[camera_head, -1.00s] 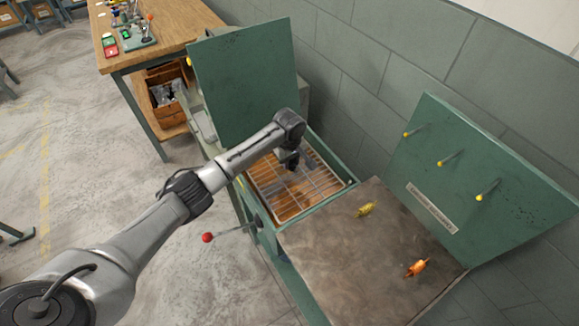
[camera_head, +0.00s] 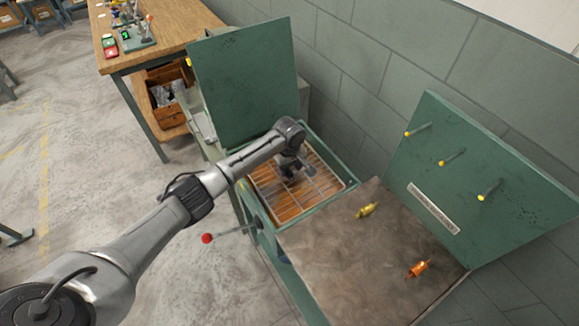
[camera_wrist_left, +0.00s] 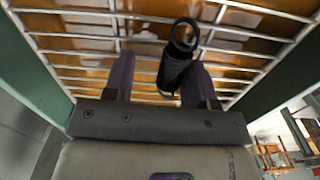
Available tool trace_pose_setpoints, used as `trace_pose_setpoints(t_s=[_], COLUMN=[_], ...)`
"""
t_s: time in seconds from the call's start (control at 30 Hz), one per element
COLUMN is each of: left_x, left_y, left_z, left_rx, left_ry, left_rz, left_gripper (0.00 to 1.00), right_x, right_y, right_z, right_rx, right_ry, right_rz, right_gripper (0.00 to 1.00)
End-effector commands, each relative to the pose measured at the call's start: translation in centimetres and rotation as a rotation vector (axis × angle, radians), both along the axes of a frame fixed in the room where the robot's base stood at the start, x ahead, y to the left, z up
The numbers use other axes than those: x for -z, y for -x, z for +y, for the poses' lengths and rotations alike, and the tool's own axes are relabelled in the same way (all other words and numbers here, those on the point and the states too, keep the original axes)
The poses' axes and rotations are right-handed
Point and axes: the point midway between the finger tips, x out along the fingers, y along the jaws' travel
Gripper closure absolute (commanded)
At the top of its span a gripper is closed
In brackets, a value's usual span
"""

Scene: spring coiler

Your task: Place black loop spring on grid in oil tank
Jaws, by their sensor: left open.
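The black loop spring (camera_wrist_left: 178,62) shows in the left wrist view at the grid, between my left gripper's fingers and close to the right-hand one. Its loop end points away from the gripper. My left gripper (camera_wrist_left: 160,66) is open, with its fingers apart on either side of the spring. In the head view my left gripper (camera_head: 298,174) is over the grid (camera_head: 318,196) inside the green oil tank (camera_head: 350,184). Brown oil shows beneath the grid wires. I cannot make out the spring in the head view. My right gripper is out of view.
The tank's raised green lid (camera_head: 243,85) stands behind the arm. A red-knobbed lever (camera_head: 208,238) sticks out at the front. On the metal top (camera_head: 345,265) lie a yellow spring (camera_head: 367,209) and an orange spring (camera_head: 418,268). A pegged green panel (camera_head: 450,175) rises at right.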

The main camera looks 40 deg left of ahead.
Motion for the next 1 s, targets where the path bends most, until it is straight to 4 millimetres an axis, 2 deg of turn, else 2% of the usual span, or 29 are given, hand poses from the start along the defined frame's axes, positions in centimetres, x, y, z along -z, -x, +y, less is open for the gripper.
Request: trace_pose_setpoints(t_s=[0.23,0.37,0.7,1.0], left_x=[-0.5,-2.4,-8.7,-11.9], left_y=[0.0,-0.1,-0.1,0.0], left_z=[0.0,0.0,0.0,0.0], left_rx=[0.001,0.001,0.001,0.0], left_ry=[-0.001,0.0,0.001,0.0], left_rz=[-0.003,-0.003,-0.003,-0.001], left_gripper=[0.48,0.48,0.48,0.48], right_x=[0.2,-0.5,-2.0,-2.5], right_y=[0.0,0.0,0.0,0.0], right_z=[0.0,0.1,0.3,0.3], right_rx=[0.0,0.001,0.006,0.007], right_ry=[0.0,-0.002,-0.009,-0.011], right_rz=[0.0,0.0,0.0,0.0], right_gripper=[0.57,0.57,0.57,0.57])
